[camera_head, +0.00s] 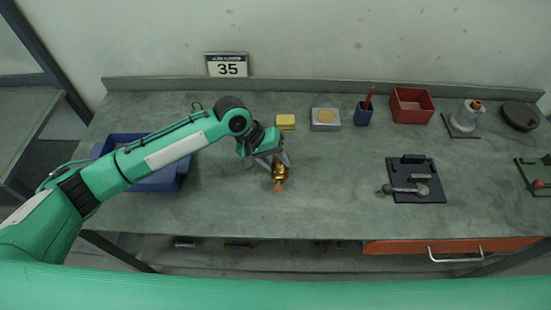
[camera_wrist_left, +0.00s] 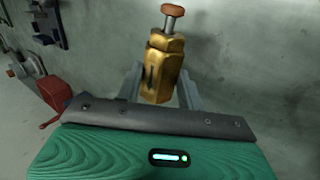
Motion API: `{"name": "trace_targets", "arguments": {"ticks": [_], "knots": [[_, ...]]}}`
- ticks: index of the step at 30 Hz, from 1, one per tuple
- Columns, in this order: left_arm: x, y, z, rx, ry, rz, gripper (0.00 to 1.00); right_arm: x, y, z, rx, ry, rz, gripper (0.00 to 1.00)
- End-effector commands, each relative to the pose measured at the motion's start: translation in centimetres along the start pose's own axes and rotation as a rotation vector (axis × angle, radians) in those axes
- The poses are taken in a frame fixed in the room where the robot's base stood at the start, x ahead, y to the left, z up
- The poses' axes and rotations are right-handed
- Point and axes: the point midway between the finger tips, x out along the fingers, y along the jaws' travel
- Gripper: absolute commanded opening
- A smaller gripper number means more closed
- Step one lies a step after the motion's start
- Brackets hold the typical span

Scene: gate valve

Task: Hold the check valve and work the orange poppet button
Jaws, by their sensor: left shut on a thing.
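The check valve (camera_head: 279,171) is a small brass-coloured body near the middle of the bench, towards its front edge. My left gripper (camera_head: 275,165) is shut on it. In the left wrist view the brass valve (camera_wrist_left: 162,70) sits between the two grey fingers of the gripper (camera_wrist_left: 160,88). The orange poppet button (camera_wrist_left: 173,10) stands out on a thin metal stem from the valve's far end, clear of the fingers. It also shows as a small orange tip in the head view (camera_head: 279,186). I cannot tell whether the valve touches the bench. My right gripper is not in view.
A blue tray (camera_head: 170,180) lies at left, partly behind my arm. A yellow block (camera_head: 286,121), grey box (camera_head: 325,126), blue pen cup (camera_head: 363,117) and red bin (camera_head: 411,117) stand along the back. A dark plate with a lever valve (camera_head: 415,190) lies right. The middle is clear.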

Motion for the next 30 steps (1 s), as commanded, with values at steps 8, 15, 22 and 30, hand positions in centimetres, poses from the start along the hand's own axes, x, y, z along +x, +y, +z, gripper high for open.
{"name": "trace_targets", "arguments": {"ticks": [8,15,22,30], "knots": [[0.4,-0.2,0.0,0.001,0.002,0.001,0.11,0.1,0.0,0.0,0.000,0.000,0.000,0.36],[0.8,-0.4,-0.1,0.001,0.002,0.002,0.11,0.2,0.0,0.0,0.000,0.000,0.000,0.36],[1.2,-0.7,-0.1,0.000,0.002,0.002,0.11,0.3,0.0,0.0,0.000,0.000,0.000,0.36],[1.7,-0.9,0.0,0.000,0.001,0.002,0.11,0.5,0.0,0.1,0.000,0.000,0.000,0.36]]}}
